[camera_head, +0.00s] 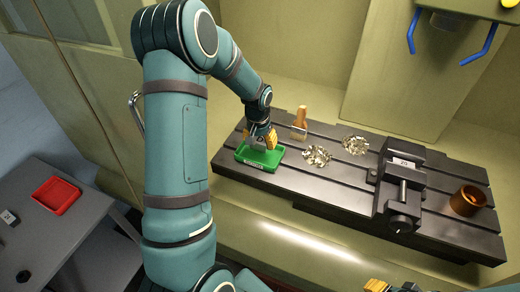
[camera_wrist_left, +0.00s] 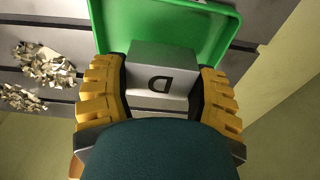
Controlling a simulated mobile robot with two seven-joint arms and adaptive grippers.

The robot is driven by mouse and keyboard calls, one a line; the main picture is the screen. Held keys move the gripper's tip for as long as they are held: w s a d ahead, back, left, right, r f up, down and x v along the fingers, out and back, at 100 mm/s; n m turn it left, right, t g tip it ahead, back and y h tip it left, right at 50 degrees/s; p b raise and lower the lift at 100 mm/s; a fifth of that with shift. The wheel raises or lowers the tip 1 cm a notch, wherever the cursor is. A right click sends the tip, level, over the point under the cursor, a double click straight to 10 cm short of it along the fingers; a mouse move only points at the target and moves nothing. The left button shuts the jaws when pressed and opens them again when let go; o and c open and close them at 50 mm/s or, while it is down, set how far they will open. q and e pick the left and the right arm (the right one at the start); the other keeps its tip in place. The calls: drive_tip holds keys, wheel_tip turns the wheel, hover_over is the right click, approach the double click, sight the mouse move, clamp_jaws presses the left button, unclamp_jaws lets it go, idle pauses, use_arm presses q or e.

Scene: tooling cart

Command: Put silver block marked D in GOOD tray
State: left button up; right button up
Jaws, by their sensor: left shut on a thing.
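The silver block marked D (camera_wrist_left: 162,58) sits between the yellow fingers of my left gripper (camera_wrist_left: 160,95), which is shut on it; the letter appears upside down in the left wrist view. In the head view the block (camera_head: 258,146) is mostly hidden by the gripper (camera_head: 264,139). The green tray (camera_head: 273,164) lies at the left end of the slotted machine table, directly under the block. Its green floor and rim (camera_wrist_left: 236,28) show beyond the block. I cannot tell whether the block touches the tray floor. My right gripper (camera_head: 376,286) shows only in part at the bottom edge.
The slotted table (camera_head: 345,187) holds two piles of metal chips (camera_head: 316,155) (camera_head: 355,145), a brush (camera_head: 300,120), a black vise (camera_head: 402,187) and a copper-coloured ring (camera_head: 468,200). A red tray (camera_head: 57,195) and a small labelled block (camera_head: 8,217) are on the grey cart (camera_head: 75,236).

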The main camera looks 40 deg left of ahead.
sight(260, 148)
use_arm(q)
wheel_tip(260, 148, down, 4)
drive_tip(key=shift+r, duration=0.2)
drive_tip(key=shift+w+f, duration=0.1)
drive_tip(key=shift+f, duration=0.25)
drive_tip(key=shift+f, duration=0.1)
drive_tip(key=o, duration=1.3)
